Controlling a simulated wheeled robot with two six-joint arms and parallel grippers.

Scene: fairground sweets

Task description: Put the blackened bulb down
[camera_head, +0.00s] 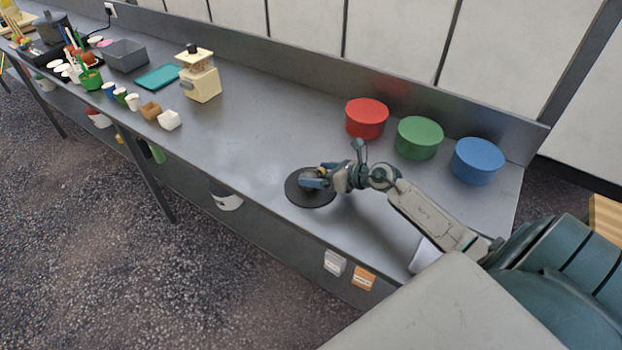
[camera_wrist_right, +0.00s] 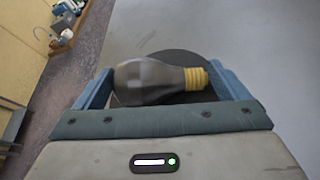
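The blackened bulb (camera_wrist_right: 150,78) has smoky grey glass and a yellow screw cap. In the right wrist view it lies crosswise between the two blue fingers of my right gripper (camera_wrist_right: 162,82), glass end at the left finger and cap at the right finger. Both ends appear to touch the fingers. In the head view my right gripper (camera_head: 315,181) is over a round black disc (camera_head: 300,200) near the counter's front edge, and the bulb's yellow cap (camera_head: 325,168) shows there. Any gap between bulb and disc is hidden. My left gripper is out of view.
Red (camera_head: 367,118), green (camera_head: 418,138) and blue (camera_head: 477,161) round tubs stand along the back of the grey counter (camera_head: 265,130). A cream machine (camera_head: 200,80), teal tray (camera_head: 158,77) and several cups are at the left. The counter left of the disc is clear.

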